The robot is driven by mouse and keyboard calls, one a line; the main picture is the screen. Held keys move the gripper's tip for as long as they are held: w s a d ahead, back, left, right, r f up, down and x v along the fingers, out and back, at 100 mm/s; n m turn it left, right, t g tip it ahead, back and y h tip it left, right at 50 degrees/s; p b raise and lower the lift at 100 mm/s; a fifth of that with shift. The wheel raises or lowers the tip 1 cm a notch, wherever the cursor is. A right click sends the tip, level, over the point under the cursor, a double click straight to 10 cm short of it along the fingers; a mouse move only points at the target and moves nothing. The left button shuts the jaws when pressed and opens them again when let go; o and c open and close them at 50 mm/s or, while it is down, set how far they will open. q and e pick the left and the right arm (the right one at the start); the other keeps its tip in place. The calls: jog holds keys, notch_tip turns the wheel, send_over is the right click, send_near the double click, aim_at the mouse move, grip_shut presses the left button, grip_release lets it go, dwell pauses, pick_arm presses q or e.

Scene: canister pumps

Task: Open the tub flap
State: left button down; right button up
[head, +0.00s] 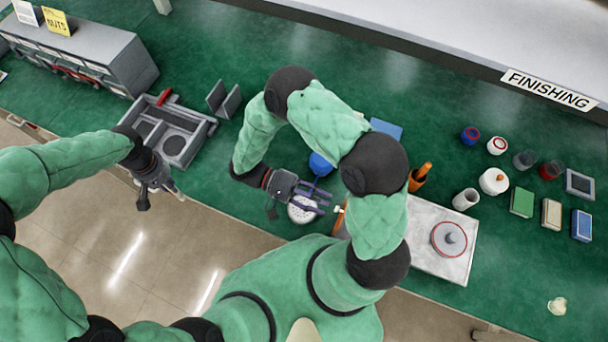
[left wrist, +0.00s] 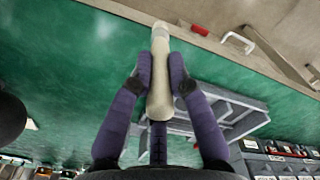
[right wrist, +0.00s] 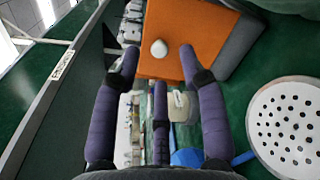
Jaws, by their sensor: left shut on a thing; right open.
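An orange panel (right wrist: 185,28) with a small white knob (right wrist: 159,48) fronts a grey box in the right wrist view; I take it for the tub flap. In the head view the knob (head: 339,210) shows beside my right arm, which hides most of the panel. My right gripper (right wrist: 159,58) is open, its fingertips on either side of the knob in the picture; contact is not visible. My left gripper (left wrist: 160,75) is shut on a cream cylinder (left wrist: 159,95) with a white end, held near the table's front edge, in front of the grey tray (head: 172,135).
A white perforated disc (right wrist: 288,128) and a blue thing (head: 320,165) are close to my right gripper. A pale slab (head: 425,270) bears a red-ringed round lid (head: 449,239). An orange-handled holder (head: 418,180), a white cup (head: 466,199) and several small items stand to the right.

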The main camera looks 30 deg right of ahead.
jog(key=v, duration=0.8)
jog(key=shift+w+a, duration=0.2)
jog(key=shift+a, duration=0.05)
